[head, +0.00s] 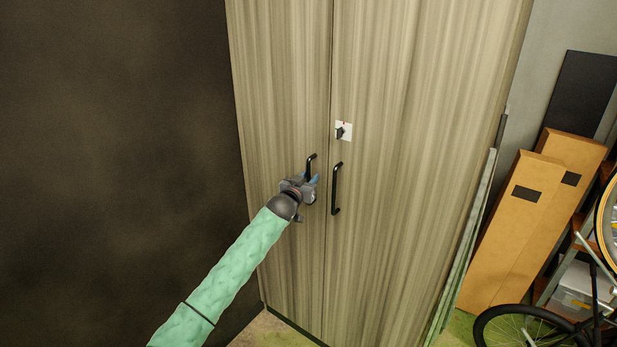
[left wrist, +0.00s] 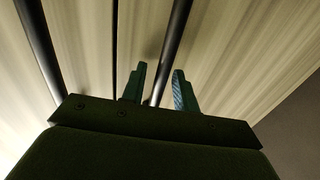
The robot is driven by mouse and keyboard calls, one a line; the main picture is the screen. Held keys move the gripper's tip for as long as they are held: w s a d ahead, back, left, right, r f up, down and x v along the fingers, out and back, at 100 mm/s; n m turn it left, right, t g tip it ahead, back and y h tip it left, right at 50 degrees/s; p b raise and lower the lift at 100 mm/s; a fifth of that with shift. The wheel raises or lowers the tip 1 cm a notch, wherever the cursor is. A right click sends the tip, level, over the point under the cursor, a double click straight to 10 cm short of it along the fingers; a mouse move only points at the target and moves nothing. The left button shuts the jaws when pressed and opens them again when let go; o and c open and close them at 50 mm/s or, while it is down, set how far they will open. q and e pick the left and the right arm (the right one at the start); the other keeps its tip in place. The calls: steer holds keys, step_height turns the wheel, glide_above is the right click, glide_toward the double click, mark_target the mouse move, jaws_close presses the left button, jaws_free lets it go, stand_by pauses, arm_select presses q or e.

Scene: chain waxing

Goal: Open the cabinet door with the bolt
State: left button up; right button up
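The tall wood-grain cabinet has a left door (head: 282,80) and a right door (head: 420,120), both flush at the seam. A small white plate with a dark bolt knob (head: 341,132) sits on the right door beside the seam. The left door has a black bar handle (head: 311,163), partly hidden by my left gripper (head: 313,183). The right door has a similar handle (head: 336,188). In the left wrist view, the two fingers (left wrist: 159,80) are apart, with a black handle bar (left wrist: 175,40) running between them. I cannot tell whether they touch it. My right gripper is out of view.
A dark wall (head: 110,130) stands left of the cabinet. Cardboard boxes (head: 515,230), thin panels and a bicycle wheel (head: 520,328) stand at the right. The space in front of the doors looks clear.

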arm_select(q)
steer(key=shift+w+f, duration=0.1)
jaws_close()
stand_by(0.3)
